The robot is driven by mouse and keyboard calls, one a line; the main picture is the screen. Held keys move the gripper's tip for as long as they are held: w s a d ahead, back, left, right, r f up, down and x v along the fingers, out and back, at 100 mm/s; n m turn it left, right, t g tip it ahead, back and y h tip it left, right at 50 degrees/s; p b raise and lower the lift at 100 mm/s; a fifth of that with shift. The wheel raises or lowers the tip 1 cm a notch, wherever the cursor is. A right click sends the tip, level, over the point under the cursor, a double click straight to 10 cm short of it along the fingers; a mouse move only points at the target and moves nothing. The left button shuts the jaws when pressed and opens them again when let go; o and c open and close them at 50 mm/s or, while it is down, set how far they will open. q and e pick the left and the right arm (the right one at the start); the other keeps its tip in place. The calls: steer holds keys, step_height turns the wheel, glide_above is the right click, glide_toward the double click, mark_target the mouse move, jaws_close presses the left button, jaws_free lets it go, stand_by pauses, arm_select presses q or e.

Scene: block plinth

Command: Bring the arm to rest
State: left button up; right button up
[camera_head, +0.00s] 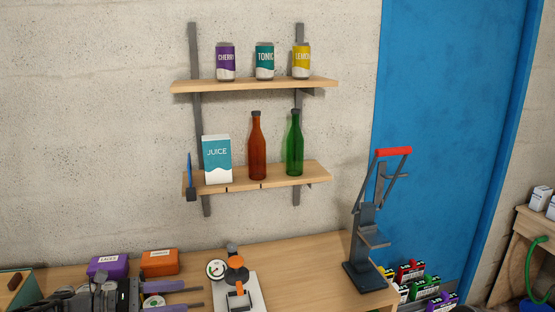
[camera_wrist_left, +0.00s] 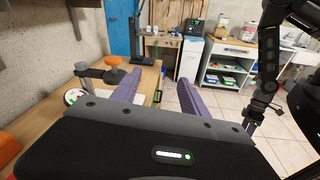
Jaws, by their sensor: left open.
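My left gripper (camera_head: 200,294) comes in low at the left in the head view, over the wooden workbench (camera_head: 310,270). Its two purple fingers are spread apart with nothing held between them. They also show in the left wrist view (camera_wrist_left: 161,82), pointing along the bench edge. The white-based device with an orange knob (camera_head: 236,263) stands just right of the fingertips. My right arm's end (camera_wrist_left: 252,120) hangs at the right of the left wrist view, over the tiled floor; its jaws are too small to read.
A purple box (camera_head: 108,266) and an orange box (camera_head: 160,262) sit behind my left gripper. A lever press with a red handle (camera_head: 367,275) stands at the bench's right. Wall shelves (camera_head: 255,85) hold cans, bottles and a juice carton. Bench between device and press is clear.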

arm_select(q)
steer(key=s+d+f+m+g+y+b, duration=0.1)
steer(key=s+d+f+m+y, duration=0.15)
steer(key=f, duration=0.85)
steer(key=s+d+f+m+y+b, duration=0.15)
steer(key=s+f+y, duration=0.25)
steer(key=f, duration=0.7)
steer(key=s+d+f+m+g+y+b, duration=0.1)
steer(key=s+d+f+m+y, duration=0.2)
steer(key=f, duration=0.8)
steer(key=s+d+f+m+g+y+b, duration=0.1)
steer(key=s+d+f+m+b, duration=0.2)
steer(key=s, duration=0.8)
steer(key=s+d+f+m+g+b, duration=0.2)
steer(key=s+d+f+m, duration=0.5)
steer(key=s, duration=0.5)
step_height(320, 180, down, 2)
steer(key=shift+f+m+y+b, duration=0.2)
steer(key=shift+m+y+b, duration=0.15)
steer(key=shift+m+b, duration=0.45)
steer(key=shift+d, duration=0.1)
steer(key=shift+c, duration=0.2)
